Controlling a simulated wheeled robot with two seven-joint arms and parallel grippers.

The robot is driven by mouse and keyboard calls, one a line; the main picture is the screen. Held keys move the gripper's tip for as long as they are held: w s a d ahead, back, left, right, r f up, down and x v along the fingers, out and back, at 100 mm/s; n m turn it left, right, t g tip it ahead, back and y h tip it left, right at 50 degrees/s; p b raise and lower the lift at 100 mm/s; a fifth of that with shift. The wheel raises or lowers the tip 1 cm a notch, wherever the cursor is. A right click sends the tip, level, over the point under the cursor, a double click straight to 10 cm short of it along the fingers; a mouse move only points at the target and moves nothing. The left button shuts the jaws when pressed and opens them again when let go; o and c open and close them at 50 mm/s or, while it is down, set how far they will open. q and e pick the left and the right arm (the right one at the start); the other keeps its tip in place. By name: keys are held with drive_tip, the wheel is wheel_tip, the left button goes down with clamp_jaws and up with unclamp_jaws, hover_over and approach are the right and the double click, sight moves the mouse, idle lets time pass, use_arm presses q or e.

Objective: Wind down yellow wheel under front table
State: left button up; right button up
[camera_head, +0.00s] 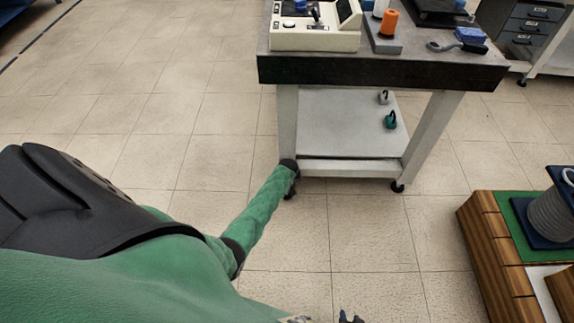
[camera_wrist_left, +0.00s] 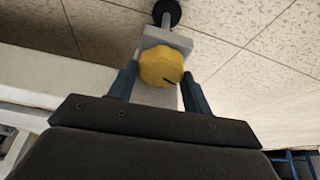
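The yellow wheel (camera_wrist_left: 161,66) shows in the left wrist view, in front of a grey bracket above a black caster. The front table (camera_head: 385,71) stands ahead in the head view, and the wheel is hidden there. My left arm reaches its near left leg. My left gripper (camera_wrist_left: 160,78) has one blue finger on each side of the wheel. The fingertips are close to its sides, but I cannot tell whether they touch it. Only dark tips of my right gripper (camera_head: 351,317) show at the bottom edge of the head view. They look apart, with nothing between them.
The table carries a white control box (camera_head: 315,38), an orange cylinder (camera_head: 389,22) and other tools. Its lower shelf (camera_head: 340,135) holds small hooked weights. A wooden platform (camera_head: 483,235) with a grey coil (camera_head: 552,213) stands at the right. The floor between is clear.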

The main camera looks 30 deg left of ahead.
use_arm(q)
drive_tip(key=shift+c, duration=0.7)
drive_tip(key=shift+a+r+m+p, duration=0.1)
drive_tip(key=shift+r+m+p, duration=0.15)
drive_tip(key=shift+m+p, duration=0.25)
drive_tip(key=shift+m+h+p, duration=0.3)
drive_tip(key=shift+p, duration=0.15)
drive_tip(key=shift+f+m+h+p, duration=0.1)
drive_tip(key=shift+m+h+p, duration=0.3)
drive_tip(key=shift+m, duration=0.4)
drive_tip(key=shift+f+m+t, duration=0.1)
drive_tip(key=shift+m+t, duration=0.2)
drive_tip(key=shift+m, duration=0.5)
drive_tip(key=o, duration=1)
drive_tip(key=shift+c, duration=0.2)
drive_tip(key=shift+p, duration=0.3)
